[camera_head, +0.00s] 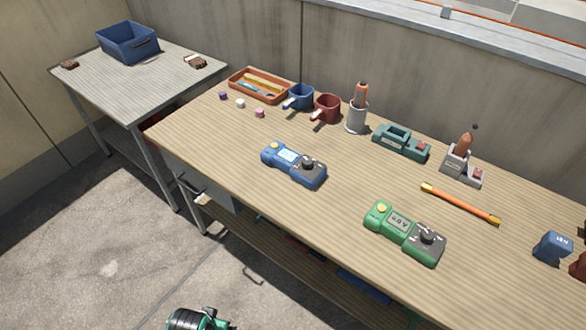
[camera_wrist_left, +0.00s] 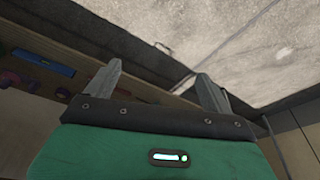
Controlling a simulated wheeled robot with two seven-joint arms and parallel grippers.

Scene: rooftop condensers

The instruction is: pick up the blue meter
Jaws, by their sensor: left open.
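The blue meter (camera_head: 293,165) lies on the wooden workbench (camera_head: 330,222), left of its middle. It has a yellow button, a pale screen and a dark dial, and nothing covers it. A similar green meter (camera_head: 404,232) lies nearer the front edge, to its right. My left gripper (camera_wrist_left: 159,70) shows in the left wrist view with its two grey fingers apart and nothing between them. The blue meter cannot be made out in that view. My right gripper is not in view.
Blue (camera_head: 299,97) and red (camera_head: 326,108) mugs, an orange tray (camera_head: 259,84) and a grey cup (camera_head: 357,117) stand behind the meter. An orange-handled bar (camera_head: 460,204) lies to the right. The bench around the blue meter is mostly clear. A side table (camera_head: 140,82) stands left.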

